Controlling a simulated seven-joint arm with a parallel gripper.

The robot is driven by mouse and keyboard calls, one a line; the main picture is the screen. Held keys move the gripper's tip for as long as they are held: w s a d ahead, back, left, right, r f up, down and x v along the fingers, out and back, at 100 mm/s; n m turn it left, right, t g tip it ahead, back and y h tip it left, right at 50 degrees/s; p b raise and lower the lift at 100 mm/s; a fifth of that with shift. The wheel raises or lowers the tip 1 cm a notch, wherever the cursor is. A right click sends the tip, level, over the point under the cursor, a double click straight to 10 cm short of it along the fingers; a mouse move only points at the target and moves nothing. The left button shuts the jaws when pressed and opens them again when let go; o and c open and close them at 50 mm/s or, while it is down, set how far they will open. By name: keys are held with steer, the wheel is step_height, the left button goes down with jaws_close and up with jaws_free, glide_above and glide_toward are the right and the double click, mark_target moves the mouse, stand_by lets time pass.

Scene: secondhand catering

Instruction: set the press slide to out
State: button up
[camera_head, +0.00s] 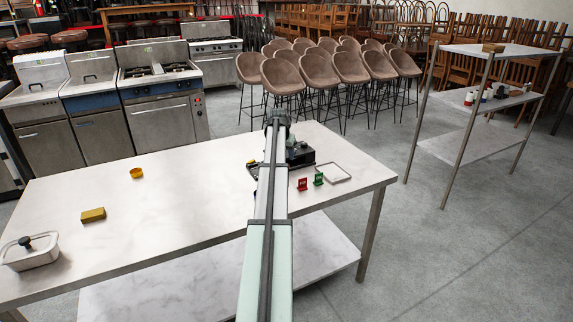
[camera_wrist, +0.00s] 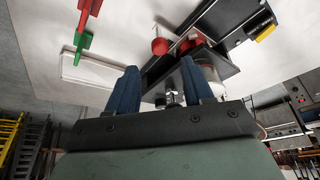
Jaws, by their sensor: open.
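The press (camera_head: 298,154) is a dark unit on the far right part of the table, partly hidden behind my arm in the head view. In the wrist view the press (camera_wrist: 222,66) shows as a black body with a long dark rail, red round parts and a pale cylinder. Which part is the slide I cannot tell for sure. My gripper (camera_wrist: 160,68) is open, its two blue fingers apart beside the press. A small metallic knob (camera_wrist: 173,98) shows between the fingers; contact cannot be told. In the head view my gripper (camera_head: 277,118) is mostly hidden by the arm.

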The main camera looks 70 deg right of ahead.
steer(key=x, duration=0.6)
steer(key=shift+d+f, duration=0.1)
steer(key=shift+f, duration=0.2)
steer(key=shift+c, duration=0.4)
jaws_close()
